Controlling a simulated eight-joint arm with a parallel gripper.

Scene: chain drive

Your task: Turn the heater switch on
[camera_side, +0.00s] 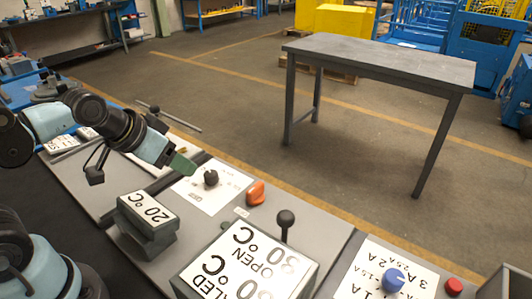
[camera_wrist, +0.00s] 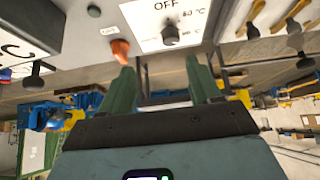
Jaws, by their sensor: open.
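A black rotary knob (camera_side: 211,178) sits on a white label plate (camera_side: 198,198) on the grey panel. In the wrist view the knob (camera_wrist: 170,34) shows beside the words OFF and temperature marks in °C. My gripper (camera_side: 184,166) has green fingers and is just left of and slightly above the knob in the side view. In the wrist view my gripper (camera_wrist: 158,65) is open and empty, with the knob beyond the fingertips. An orange switch (camera_side: 255,193) is right of the plate; it also shows in the wrist view (camera_wrist: 120,50). Which control is the heater switch I cannot tell for certain.
A blue knob (camera_side: 393,280) and red button (camera_side: 454,286) are at the right. A grey table (camera_side: 385,60) stands beyond.

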